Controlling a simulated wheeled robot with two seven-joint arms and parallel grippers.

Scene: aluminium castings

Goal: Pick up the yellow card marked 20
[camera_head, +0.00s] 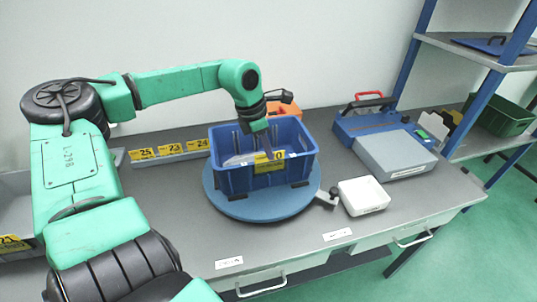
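A yellow card (275,167) is at the front wall of the blue crate (237,181). Only a "0" shows on it; the rest of its number is hidden behind my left gripper (268,148). The gripper points down over the front of the crate, with its fingertips at the card's upper edge. I cannot tell whether the fingers are open or shut on the card. My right gripper is not in view.
The crate stands on a round blue turntable (260,209) with a small lever at its right. Yellow cards 25, 23 and 24 (172,150) stand in a grey rail behind left. Card 21 (14,243) is far left. A white box (363,196) and grey case (396,153) are right.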

